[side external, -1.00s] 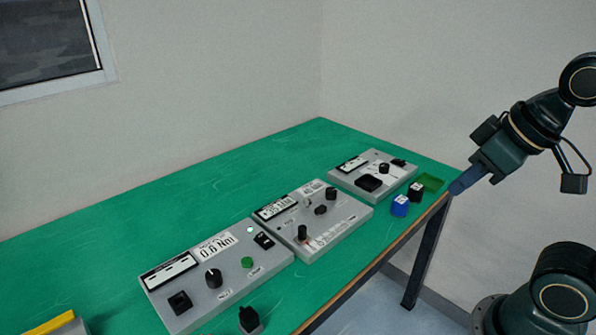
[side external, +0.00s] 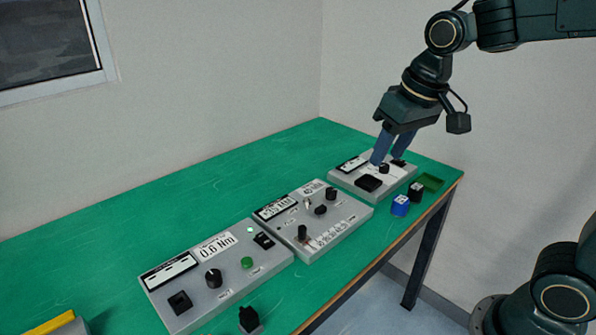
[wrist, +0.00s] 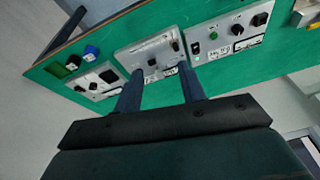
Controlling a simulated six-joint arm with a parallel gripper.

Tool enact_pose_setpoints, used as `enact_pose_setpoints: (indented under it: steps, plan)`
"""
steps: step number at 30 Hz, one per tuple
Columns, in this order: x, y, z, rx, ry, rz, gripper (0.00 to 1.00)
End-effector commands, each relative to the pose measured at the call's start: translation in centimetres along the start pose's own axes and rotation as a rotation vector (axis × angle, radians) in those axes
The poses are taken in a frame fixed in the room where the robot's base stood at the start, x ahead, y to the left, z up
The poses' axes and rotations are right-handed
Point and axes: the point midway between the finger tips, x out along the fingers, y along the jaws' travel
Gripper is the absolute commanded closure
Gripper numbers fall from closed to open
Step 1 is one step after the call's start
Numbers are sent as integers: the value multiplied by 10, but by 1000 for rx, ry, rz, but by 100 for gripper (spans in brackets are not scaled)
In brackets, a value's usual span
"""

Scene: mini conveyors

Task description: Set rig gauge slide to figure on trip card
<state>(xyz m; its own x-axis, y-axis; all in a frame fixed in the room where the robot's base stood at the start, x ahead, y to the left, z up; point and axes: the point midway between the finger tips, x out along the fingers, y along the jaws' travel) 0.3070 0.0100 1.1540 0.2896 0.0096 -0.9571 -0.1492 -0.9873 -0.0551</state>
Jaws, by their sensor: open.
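My gripper (side external: 386,158) is open and empty, fingers pointing down above the far grey panel (side external: 343,181) in the side view. In the wrist view my gripper (wrist: 159,88) has its two fingers apart, with the middle panel (wrist: 125,57) beyond them. The middle panel (side external: 345,227) carries a black slide knob (side external: 302,232) at the left end of a marked scale (side external: 326,236). Labels (side external: 275,208) on it are too small to read surely. I cannot tell which label is the trip card.
The near panel (side external: 228,298) has a label (side external: 216,246) reading about 0.6 Nm, knobs and a green button (side external: 247,262). A blue block (side external: 400,205), a black block (side external: 416,192) and a green tray (side external: 437,181) sit near the right edge.

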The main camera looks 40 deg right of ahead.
Motion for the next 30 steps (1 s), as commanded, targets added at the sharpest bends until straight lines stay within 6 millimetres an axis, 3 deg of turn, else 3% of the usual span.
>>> enact_pose_setpoints:
  steps: [15, 24, 30]
  plan:
    - [78, -26, -79, 117, -148, 34, 60]
    - [140, -40, -111, 183, -228, 64, 60]
    - [175, -47, -122, 217, -267, 82, 60]
